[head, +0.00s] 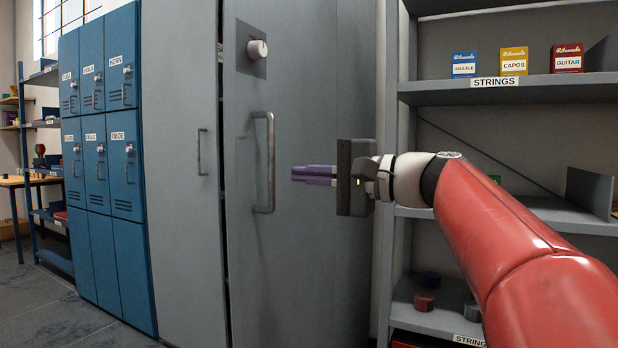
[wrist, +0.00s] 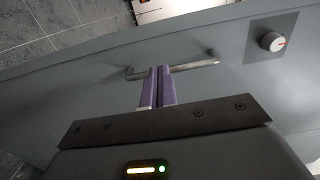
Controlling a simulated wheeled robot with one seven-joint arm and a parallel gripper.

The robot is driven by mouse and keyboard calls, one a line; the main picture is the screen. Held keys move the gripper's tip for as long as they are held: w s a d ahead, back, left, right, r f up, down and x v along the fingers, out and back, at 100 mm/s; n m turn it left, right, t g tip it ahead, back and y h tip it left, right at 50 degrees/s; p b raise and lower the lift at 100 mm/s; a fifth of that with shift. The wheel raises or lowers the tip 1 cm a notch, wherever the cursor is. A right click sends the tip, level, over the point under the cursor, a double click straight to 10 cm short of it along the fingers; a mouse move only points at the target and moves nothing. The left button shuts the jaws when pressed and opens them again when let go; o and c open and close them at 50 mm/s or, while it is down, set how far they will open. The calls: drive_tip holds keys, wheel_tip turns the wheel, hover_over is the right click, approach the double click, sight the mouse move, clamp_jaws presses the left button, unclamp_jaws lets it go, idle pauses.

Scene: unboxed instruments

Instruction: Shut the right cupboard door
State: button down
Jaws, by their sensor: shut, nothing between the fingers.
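The right cupboard door (head: 315,75) is a tall grey panel with a round white knob (head: 257,49) on a square plate and a vertical bar handle (head: 264,162). A dark gap runs between it and the left cupboard door (head: 175,90), and it appears slightly ajar; how far I cannot tell. My gripper (head: 294,173) is in front of the door, to the right of the handle, with its purple fingers together and empty. In the wrist view the fingertips (wrist: 160,72) overlap the handle (wrist: 190,68); whether they touch the handle or the door I cannot tell.
Blue lockers (head: 105,150) stand left of the cupboard. A grey shelf unit (head: 520,90) with small boxes stands to the right, behind my arm. Open floor (head: 60,310) shows at the lower left.

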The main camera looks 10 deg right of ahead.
sight(240, 171)
drive_tip(key=p+x, duration=0.1)
drive_tip(key=x, duration=0.9)
drive_tip(key=shift+w+a, duration=0.25)
drive_tip(key=shift+a, duration=0.05)
